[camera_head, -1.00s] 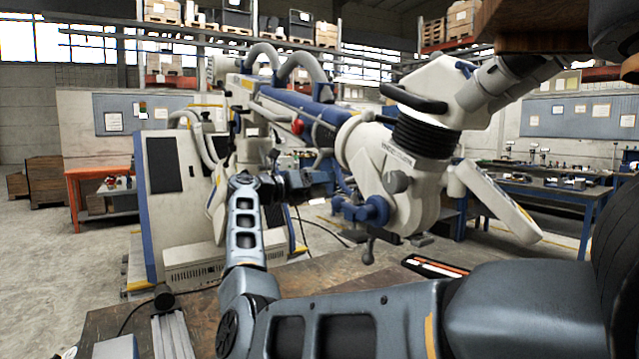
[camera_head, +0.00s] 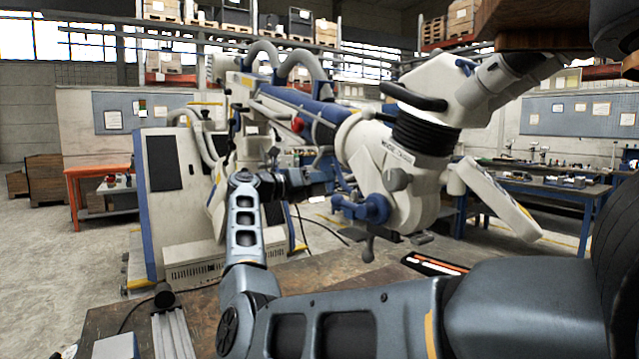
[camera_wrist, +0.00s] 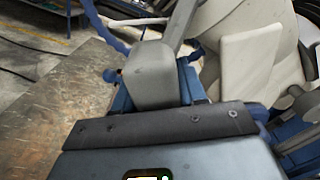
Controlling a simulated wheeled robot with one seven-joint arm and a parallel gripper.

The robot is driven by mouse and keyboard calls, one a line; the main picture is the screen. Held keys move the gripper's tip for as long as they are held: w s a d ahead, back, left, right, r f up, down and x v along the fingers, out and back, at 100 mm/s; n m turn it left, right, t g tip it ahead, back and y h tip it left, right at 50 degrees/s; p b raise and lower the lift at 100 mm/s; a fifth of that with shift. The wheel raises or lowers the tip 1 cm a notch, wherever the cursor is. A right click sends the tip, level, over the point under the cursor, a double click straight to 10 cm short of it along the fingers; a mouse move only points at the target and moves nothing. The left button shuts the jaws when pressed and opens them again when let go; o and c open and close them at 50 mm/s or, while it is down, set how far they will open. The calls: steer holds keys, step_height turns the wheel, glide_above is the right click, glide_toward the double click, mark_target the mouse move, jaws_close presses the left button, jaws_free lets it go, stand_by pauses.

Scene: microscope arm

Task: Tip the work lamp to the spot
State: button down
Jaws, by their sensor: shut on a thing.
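A boxy grey lamp head (camera_wrist: 152,75) on a grey stem fills the upper middle of the wrist view; I take it for the work lamp. In the head view it is small (camera_head: 326,160), beside the microscope arm's blue beam. My gripper (camera_head: 318,183) reaches it from the left and below. In the wrist view my gripper (camera_wrist: 156,92) is shut on the head, with blue finger parts at both sides of it. The contact faces are hidden. No marked spot can be made out.
The white microscope head (camera_head: 400,170), with blue knobs and a hanging lever, is close right of my gripper. A white cabinet (camera_head: 178,195) stands behind on the left. A wooden table (camera_head: 340,268) lies below, with a metal rail (camera_head: 172,335) at its front left.

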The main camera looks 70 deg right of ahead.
mark_target(327, 193)
steer(key=a+n+p, duration=0.1)
steer(key=s+r+n+p, duration=0.1)
steer(key=n, duration=0.1)
steer(key=shift+s+a, duration=0.3)
steer(key=shift+a, duration=0.05)
steer(key=shift+s+a+r+n+p, duration=0.1)
steer(key=shift+s+a+n+p, duration=0.15)
steer(key=shift+n, duration=0.35)
steer(key=shift+s+a+n+p, duration=0.1)
steer(key=shift+s+n+p, duration=0.15)
steer(key=shift+n, duration=0.35)
steer(key=c, duration=0.7)
jaws_free()
steer(key=shift+b+v, duration=1.2)
steer(key=shift+v, duration=2.65)
